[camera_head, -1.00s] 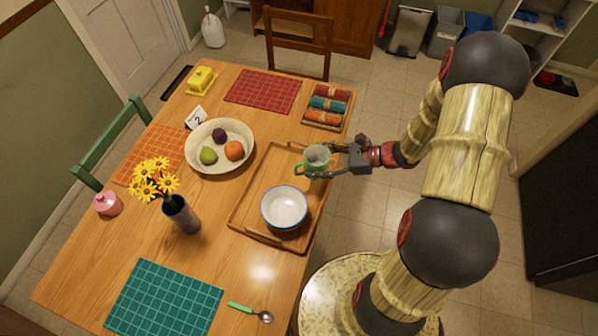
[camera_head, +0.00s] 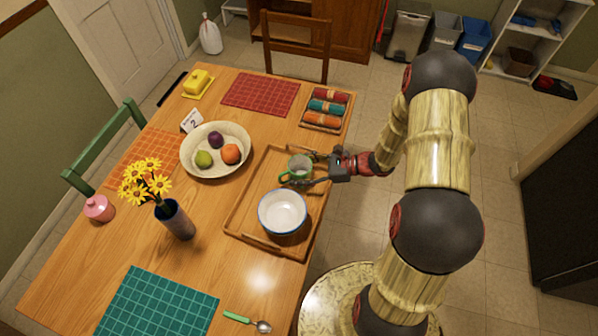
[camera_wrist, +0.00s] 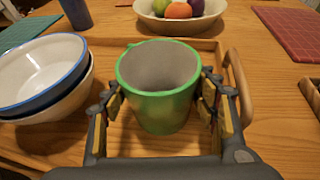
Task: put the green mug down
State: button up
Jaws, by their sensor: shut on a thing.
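The green mug (camera_head: 299,168) is upright at the upper part of the wooden tray (camera_head: 236,213), with its handle to the left in the head view. My gripper (camera_head: 308,168) is shut around it from the right. In the wrist view the mug (camera_wrist: 158,95) sits between the two fingers of my gripper (camera_wrist: 160,100), which press on its sides. Its grey inside looks empty. The mug's base looks low over or on the tray floor; I cannot tell whether it touches.
A white bowl with a blue rim (camera_head: 283,211) stands on the tray, close below the mug. A cream fruit bowl (camera_head: 216,169) is left of the tray. Rolled cloths in a small tray (camera_head: 325,106) lie beyond. A vase of yellow flowers (camera_head: 174,219) stands further left.

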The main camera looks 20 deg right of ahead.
jog(key=o, duration=1.4)
jog(key=shift+o, duration=0.2)
